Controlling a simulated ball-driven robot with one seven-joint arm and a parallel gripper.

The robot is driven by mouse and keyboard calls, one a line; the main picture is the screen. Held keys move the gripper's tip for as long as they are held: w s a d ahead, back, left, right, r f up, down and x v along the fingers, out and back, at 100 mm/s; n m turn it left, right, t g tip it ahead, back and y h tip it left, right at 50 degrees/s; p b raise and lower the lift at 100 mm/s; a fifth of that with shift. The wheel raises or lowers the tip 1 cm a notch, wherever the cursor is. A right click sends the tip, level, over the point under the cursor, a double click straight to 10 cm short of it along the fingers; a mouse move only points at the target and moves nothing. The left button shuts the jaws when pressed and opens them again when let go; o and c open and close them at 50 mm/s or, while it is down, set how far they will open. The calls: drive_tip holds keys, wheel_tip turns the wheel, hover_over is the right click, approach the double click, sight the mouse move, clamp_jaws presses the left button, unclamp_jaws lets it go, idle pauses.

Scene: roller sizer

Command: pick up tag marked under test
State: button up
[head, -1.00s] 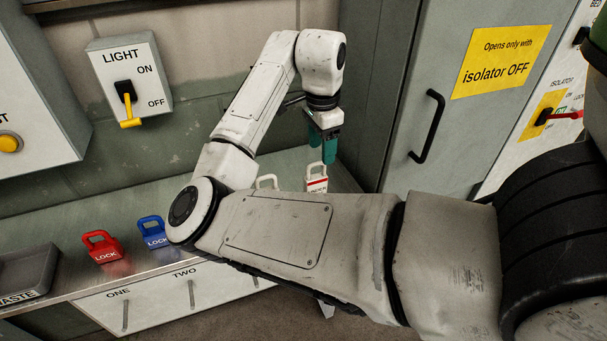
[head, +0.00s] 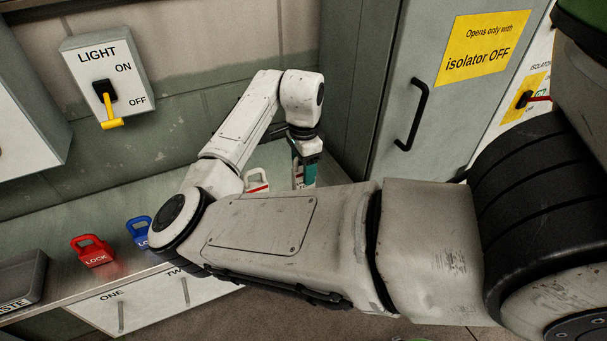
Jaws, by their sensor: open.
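A white tag with a red band (head: 258,186) stands on the bench, its lower part hidden behind my forearm. A second white tag (head: 298,177) shows only as a sliver beside my gripper; the rest is hidden by the gripper and arm. I cannot read the wording on either tag. My gripper (head: 304,175), with teal fingers, points down at the second tag. It is open, and its fingertips are low, close to that tag; I cannot tell whether they touch it or stand around it.
A red lock (head: 94,252) and a blue lock (head: 138,230) stand on the bench (head: 110,205) at left, with a grey waste tray (head: 22,275) at the far left. A light switch box (head: 108,75) is on the wall. A grey cabinet with a black handle (head: 413,115) stands close at right.

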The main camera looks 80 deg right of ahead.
drive_tip(key=shift+f, duration=0.45)
clamp_jaws()
